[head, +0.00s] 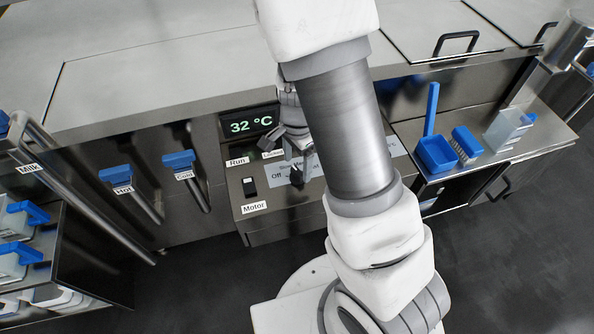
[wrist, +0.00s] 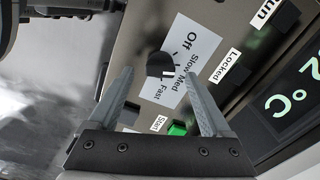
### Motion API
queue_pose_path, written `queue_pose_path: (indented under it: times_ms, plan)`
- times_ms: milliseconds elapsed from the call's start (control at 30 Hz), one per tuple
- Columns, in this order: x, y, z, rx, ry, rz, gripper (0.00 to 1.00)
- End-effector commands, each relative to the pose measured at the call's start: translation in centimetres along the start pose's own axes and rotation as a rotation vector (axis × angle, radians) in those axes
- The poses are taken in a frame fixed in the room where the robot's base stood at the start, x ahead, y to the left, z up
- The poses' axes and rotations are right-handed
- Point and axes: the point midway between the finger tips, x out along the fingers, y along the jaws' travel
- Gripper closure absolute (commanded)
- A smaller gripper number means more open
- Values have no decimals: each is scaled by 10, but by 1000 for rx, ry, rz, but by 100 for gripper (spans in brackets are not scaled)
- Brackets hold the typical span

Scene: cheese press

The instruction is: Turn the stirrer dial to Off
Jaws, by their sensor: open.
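The stirrer dial (wrist: 160,64) is a black knob on a white label plate (wrist: 176,82) in the wrist view. I cannot tell which word the dial points to. My gripper (wrist: 158,76) is open, with one grey finger on each side of the knob. I cannot tell whether either finger touches it. In the head view my gripper (head: 298,168) is in front of the control panel, over the label plate (head: 277,175). My arm hides part of the plate there, and the dial is hard to make out.
A green button (wrist: 178,128) lies near the right finger, by a Start label. The panel also has a Motor switch (head: 249,187) and a 32 °C display (head: 251,125). Blue-handled Hot (head: 117,174) and Cold (head: 179,160) valves are left; a shelf with blue tools (head: 437,154) is right.

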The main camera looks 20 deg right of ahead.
Motion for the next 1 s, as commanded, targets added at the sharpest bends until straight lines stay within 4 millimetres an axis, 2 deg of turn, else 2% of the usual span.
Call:
queue_pose_path:
  times_ms: [33,200,533,900,1000]
  plan:
    - [10,0,0,1,0,1,18]
    - [21,0,0,0,0,0,18]
    - [23,0,0,-1,0,-1,19]
    - [23,0,0,-1,0,-1,86]
    - [23,0,0,-1,0,-1,100]
